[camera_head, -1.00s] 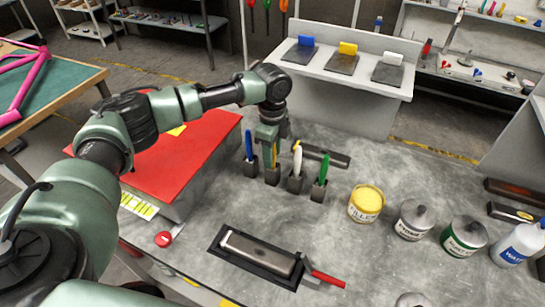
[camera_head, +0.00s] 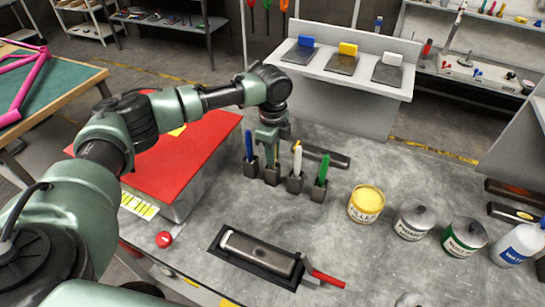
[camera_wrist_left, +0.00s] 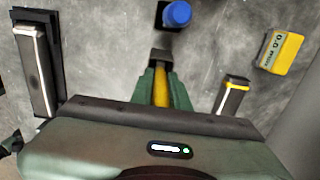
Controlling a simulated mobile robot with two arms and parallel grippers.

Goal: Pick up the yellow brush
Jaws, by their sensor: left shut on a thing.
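The yellow brush (camera_wrist_left: 161,88) stands upright between the fingers of my left gripper (camera_head: 268,142). In the left wrist view, my gripper (camera_wrist_left: 163,92) is shut on its yellow handle. In the head view, the gripper points down over the brush's dark holder (camera_head: 272,176) and mostly hides the brush. The brush's lower end is hidden in the holder. The blue brush (camera_head: 249,146) stands in a holder just to the left; its blue end (camera_wrist_left: 177,14) shows at the top of the wrist view.
White (camera_head: 297,160) and green (camera_head: 321,168) brushes stand in holders close on the right. A filler can (camera_head: 366,203) and several other containers stand farther right. A red-topped block (camera_head: 165,160) is at left, and a tray (camera_head: 222,248) lies in front. Grey tabletop between is clear.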

